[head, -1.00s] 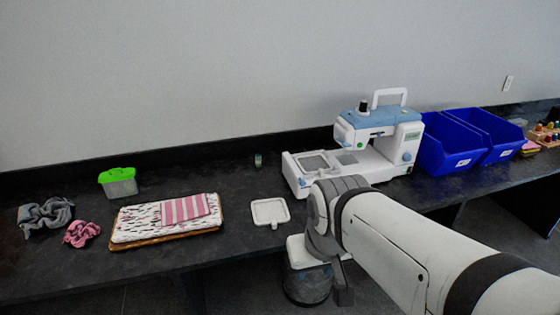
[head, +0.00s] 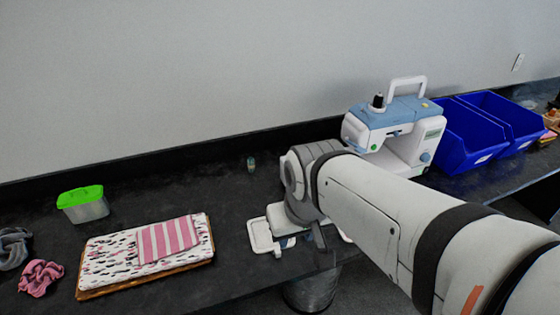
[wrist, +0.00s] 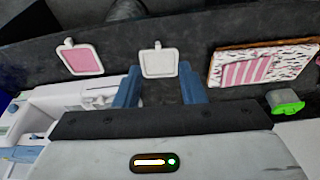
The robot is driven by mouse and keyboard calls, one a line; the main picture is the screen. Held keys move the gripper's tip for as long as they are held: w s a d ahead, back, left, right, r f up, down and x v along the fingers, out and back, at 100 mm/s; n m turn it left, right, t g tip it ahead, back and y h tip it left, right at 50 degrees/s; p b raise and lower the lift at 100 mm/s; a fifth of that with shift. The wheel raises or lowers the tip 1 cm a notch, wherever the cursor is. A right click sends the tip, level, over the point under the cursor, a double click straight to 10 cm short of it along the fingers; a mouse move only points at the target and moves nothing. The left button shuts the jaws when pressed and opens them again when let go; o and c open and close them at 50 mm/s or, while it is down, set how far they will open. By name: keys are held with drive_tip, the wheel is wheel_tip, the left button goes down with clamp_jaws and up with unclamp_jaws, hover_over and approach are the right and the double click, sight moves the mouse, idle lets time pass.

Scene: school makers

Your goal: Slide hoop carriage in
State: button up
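The white and blue sewing machine (head: 395,135) stands at the back right of the dark table; my arm hides its lower left side. Part of its white bed shows at the left of the wrist view (wrist: 42,112); I cannot tell how its hoop carriage sits. My gripper (wrist: 160,84) is open and empty, its blue fingers apart. An empty white square hoop (wrist: 158,63) lies on the table just beyond the fingertips and shows beside the gripper in the head view (head: 261,236). A hoop with pink fabric (wrist: 83,60) lies nearer the machine.
A quilted board with striped pink cloth (head: 150,250), a green-lidded box (head: 83,204) and pink and grey scrunchies (head: 40,278) lie to the left. A small spool (head: 251,164) stands at the back. Blue bins (head: 470,135) stand right of the machine.

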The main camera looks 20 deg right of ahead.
drive_tip(key=shift+o, duration=0.6)
drive_tip(key=shift+a, duration=0.15)
drive_tip(key=w+d+f+t+y+b, duration=0.1)
drive_tip(key=w+d+f+t+b, duration=0.65)
drive_tip(key=w+f+b, duration=0.45)
drive_tip(key=w+d+f+t+b, duration=0.75)
drive_tip(key=w+f+b, duration=0.2)
drive_tip(key=b, duration=0.35)
drive_tip(key=shift+n, duration=0.3)
drive_tip(key=w, duration=0.6)
drive_tip(key=shift+d+b, duration=0.25)
drive_tip(key=shift+b, duration=0.1)
drive_tip(key=shift+c, duration=0.2)
clamp_jaws()
